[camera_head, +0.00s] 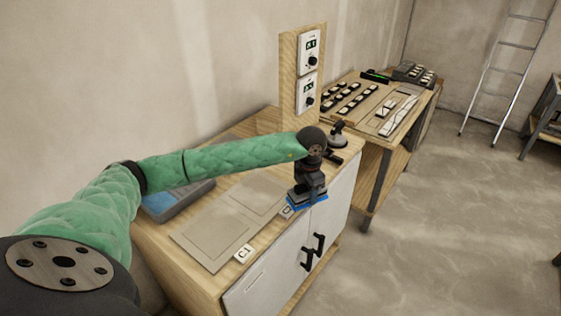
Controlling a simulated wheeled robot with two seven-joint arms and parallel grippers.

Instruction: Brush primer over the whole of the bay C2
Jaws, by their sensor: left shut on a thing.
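My left arm reaches across the wooden cabinet top, and its gripper (308,192) points down near the front edge. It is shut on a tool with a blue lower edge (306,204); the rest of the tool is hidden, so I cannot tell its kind. Two grey rectangular bays lie on the top. The nearer bay (215,233) has a label C1 (243,253). The farther bay (255,193) has a label (286,211) partly covered by the gripper, so its text is unclear. Whether the tool touches the surface is unclear. My right gripper is not in view.
A grey tray with blue inside (160,203) sits behind the bays, partly under my arm. A dark knobbed tool (338,134) stands at the far end, near a post with two control boxes (308,48). A second table (372,113) holds tiles and small parts.

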